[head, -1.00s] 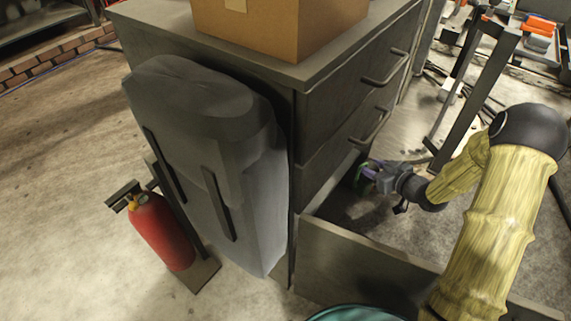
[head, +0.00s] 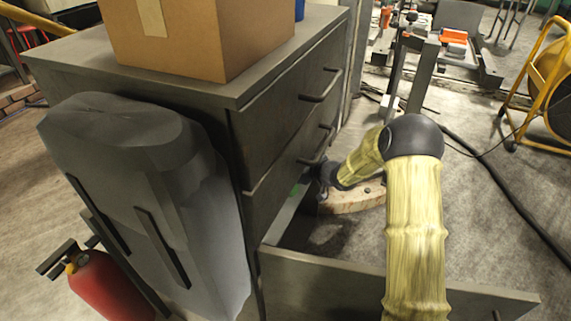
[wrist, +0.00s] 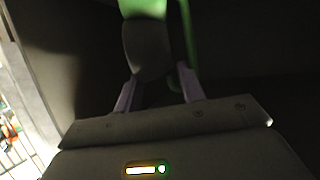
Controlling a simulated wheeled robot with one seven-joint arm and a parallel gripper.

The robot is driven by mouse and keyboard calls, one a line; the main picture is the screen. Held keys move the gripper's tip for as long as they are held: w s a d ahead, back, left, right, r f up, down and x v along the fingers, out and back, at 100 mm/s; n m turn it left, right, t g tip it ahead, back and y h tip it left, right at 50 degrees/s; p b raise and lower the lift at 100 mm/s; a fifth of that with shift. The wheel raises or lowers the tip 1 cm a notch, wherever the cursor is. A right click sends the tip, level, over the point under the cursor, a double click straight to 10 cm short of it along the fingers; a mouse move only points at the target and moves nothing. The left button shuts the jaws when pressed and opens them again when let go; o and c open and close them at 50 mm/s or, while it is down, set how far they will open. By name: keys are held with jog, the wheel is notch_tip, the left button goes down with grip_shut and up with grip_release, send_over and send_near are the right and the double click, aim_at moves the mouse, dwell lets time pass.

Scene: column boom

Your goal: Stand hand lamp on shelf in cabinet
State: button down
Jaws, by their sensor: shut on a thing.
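My gripper (wrist: 158,95) is shut on a dark and green object, which I take to be the hand lamp (wrist: 148,48); its top runs out of the wrist view. In the head view my gripper (head: 325,178) is at the cabinet's front, above the open bottom drawer, and partly hidden by my forearm. A bit of green (head: 299,190) shows beside it. The cabinet (head: 285,110) is dark grey with drawers and bar handles. I cannot make out a shelf in it. The wrist view is dark, with a plain dark surface around the lamp.
The pulled-out drawer front (head: 340,285) stands below my arm. A cardboard box (head: 200,40) is on the cabinet top. A grey case (head: 150,190) leans on its side, with a red fire extinguisher (head: 110,288) beside it. A yellow-framed reel (head: 545,85) stands at right.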

jog(key=shift+b+x, duration=1.45)
jog(key=shift+x, duration=0.7)
jog(key=shift+r, duration=0.15)
jog(key=c, duration=0.9)
grip_release()
jog(key=shift+o, duration=0.2)
